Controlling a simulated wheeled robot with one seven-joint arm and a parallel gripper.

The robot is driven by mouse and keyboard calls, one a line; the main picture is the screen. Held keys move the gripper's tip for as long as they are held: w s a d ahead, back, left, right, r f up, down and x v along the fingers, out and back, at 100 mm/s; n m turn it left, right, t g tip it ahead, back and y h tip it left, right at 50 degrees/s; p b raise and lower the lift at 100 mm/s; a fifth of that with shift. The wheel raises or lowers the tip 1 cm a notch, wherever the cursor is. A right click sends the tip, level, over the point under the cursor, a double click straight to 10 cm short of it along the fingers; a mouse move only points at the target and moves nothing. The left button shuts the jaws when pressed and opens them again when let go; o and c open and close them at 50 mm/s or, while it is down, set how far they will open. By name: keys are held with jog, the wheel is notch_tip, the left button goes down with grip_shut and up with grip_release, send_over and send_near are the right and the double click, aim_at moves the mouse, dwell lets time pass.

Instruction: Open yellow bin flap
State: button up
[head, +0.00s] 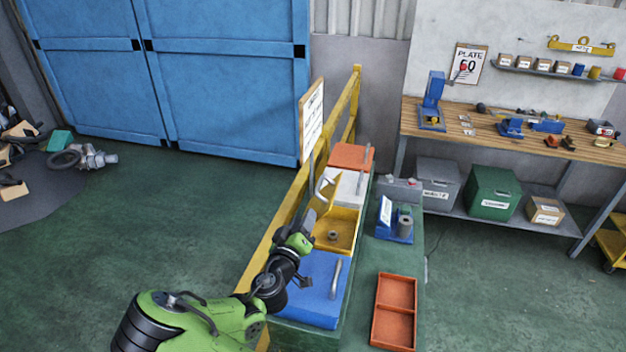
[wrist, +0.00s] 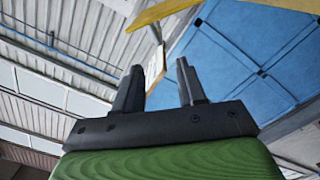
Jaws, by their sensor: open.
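The yellow bin (head: 347,217) is in the row of bins at the middle of the head view. Its inside shows, with a small grey round part (head: 332,235) in it. Its yellow flap (head: 323,197) stands raised at the left side of the bin. My gripper (head: 305,240) is just below and in front of the flap, at the bin's left edge. In the wrist view my gripper (wrist: 159,66) points up, its two fingers apart with nothing held between them. A yellow strip crosses above the fingers there; I cannot tell whether it is flap or rail. Contact with the flap cannot be seen.
A blue lid (head: 308,290) with a grey handle is nearer, a white lid (head: 345,187) and an orange lid (head: 350,156) farther. A yellow rail (head: 280,225) and a sign (head: 311,120) stand along the left. An orange tray (head: 394,312) lies right.

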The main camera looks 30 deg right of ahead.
aim_at(318, 190)
jog(key=p+x, duration=0.1)
jog(key=x, duration=0.4)
jog(key=p+x, duration=0.2)
jog(key=x, duration=0.2)
jog(key=r+p+x, duration=0.1)
jog(key=p+x, duration=0.1)
jog(key=x, duration=0.3)
jog(key=shift+w+d+f, duration=0.1)
jog(key=shift+d, duration=0.25)
jog(key=shift+w+d+f, duration=0.1)
jog(key=shift+w+d, duration=0.3)
jog(key=shift+c, duration=0.4)
jog(key=shift+f, duration=0.1)
grip_shut()
